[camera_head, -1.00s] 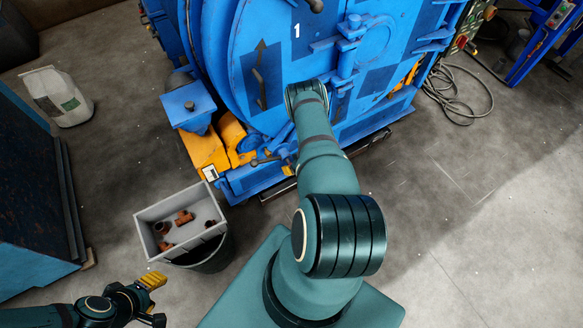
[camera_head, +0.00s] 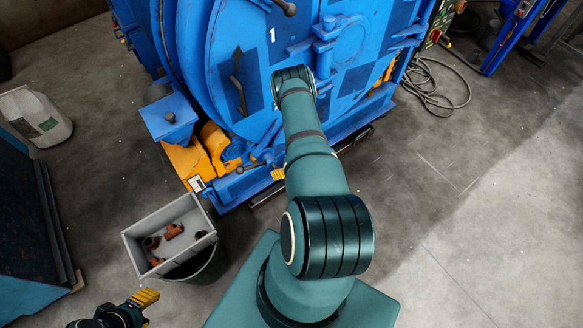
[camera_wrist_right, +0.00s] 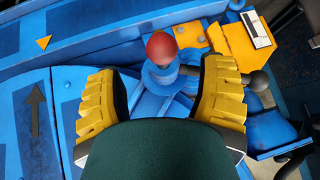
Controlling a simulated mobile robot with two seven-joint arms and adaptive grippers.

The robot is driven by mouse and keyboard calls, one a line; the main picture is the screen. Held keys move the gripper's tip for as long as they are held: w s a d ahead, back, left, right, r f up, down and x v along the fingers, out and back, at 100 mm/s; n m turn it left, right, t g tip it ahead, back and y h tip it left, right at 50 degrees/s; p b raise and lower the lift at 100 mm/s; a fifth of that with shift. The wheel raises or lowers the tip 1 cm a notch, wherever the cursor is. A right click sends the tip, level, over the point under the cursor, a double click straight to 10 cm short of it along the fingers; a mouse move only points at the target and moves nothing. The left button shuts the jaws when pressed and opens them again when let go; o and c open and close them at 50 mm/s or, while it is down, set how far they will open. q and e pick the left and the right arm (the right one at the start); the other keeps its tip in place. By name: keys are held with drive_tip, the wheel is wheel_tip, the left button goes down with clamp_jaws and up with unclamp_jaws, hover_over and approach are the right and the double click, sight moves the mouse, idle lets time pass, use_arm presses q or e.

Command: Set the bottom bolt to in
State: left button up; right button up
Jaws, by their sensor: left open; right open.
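The blue drum machine (camera_head: 285,60) fills the top of the head view. In the right wrist view, a red ball knob (camera_wrist_right: 161,48) tops a blue post at the machine's lower edge; it looks like the bottom bolt's handle, though I cannot tell its in or out position. My right gripper (camera_wrist_right: 161,88) is open, its yellow fingers on either side of the post, with no clear contact. In the head view its arm hides most of it; one yellow finger (camera_head: 278,174) shows by the machine's lower edge. My left gripper (camera_head: 142,302) is open and empty at bottom left.
A dark ball-ended lever (camera_wrist_right: 258,81) stands right of the red knob, near a yellow block (camera_wrist_right: 243,45). A grey bin (camera_head: 134,238) with brown pieces is left of my base. A white container (camera_head: 38,115) and a coiled cable (camera_head: 432,88) lie on the floor.

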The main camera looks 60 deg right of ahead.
drive_tip(key=v, duration=0.6)
drive_tip(key=shift+s+r, duration=0.15)
drive_tip(key=shift+r, duration=0.2)
drive_tip(key=w+a+r+g+y, duration=0.1)
drive_tip(key=w+a+r, duration=0.4)
drive_tip(key=a, duration=0.5)
drive_tip(key=w+a+r+g+y, duration=0.1)
drive_tip(key=w+a+r, duration=0.2)
drive_tip(key=w+a, duration=0.45)
drive_tip(key=s+a+r+n+g+y, duration=0.1)
drive_tip(key=s+a+r, duration=0.1)
drive_tip(key=a, duration=0.5)
drive_tip(key=s+a+r+n+g+y, duration=0.1)
drive_tip(key=s+a+r, duration=0.2)
drive_tip(key=a+r, duration=0.2)
drive_tip(key=s+a+r+n+g+y, duration=0.1)
drive_tip(key=s+a+r+g, duration=0.1)
drive_tip(key=a, duration=0.8)
drive_tip(key=shift+s+a+r, duration=0.25)
drive_tip(key=shift+s+r, duration=0.2)
drive_tip(key=shift+r, duration=0.55)
drive_tip(key=c, duration=0.4)
drive_tip(key=shift+d, duration=0.15)
